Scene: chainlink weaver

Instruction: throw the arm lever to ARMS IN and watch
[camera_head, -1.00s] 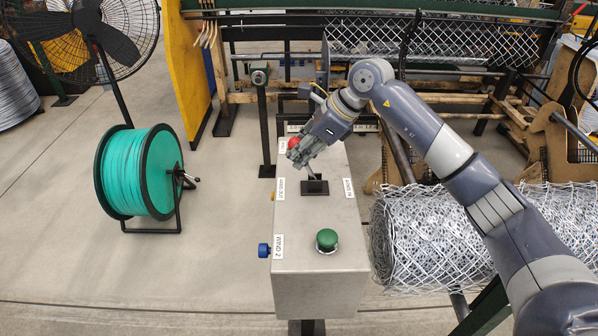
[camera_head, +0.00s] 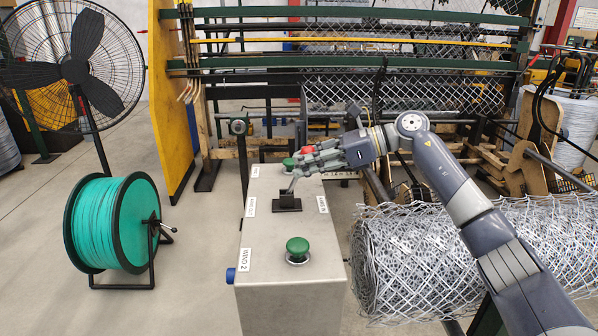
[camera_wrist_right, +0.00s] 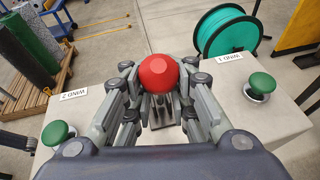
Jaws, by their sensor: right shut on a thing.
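The arm lever rises from a black slotted base (camera_head: 287,204) on top of a grey control box (camera_head: 265,262). Its red knob (camera_head: 307,150) shows at my right gripper (camera_head: 303,163), and the stem leans right, towards the box's right-hand label (camera_head: 322,204). That label is too small to read surely. In the right wrist view the red knob (camera_wrist_right: 158,76) sits between the fingers of my right gripper (camera_wrist_right: 158,88), which are shut around it. The stem below the knob is mostly hidden there. My left gripper is not in view.
A green button (camera_head: 297,247) stands near the WIND 2 label (camera_head: 245,260), another (camera_head: 289,164) beyond the lever. A chain-link roll (camera_head: 420,262) lies right of the box, the weaving machine (camera_head: 400,65) behind. A green wire spool (camera_head: 105,222) and fan (camera_head: 75,72) stand left.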

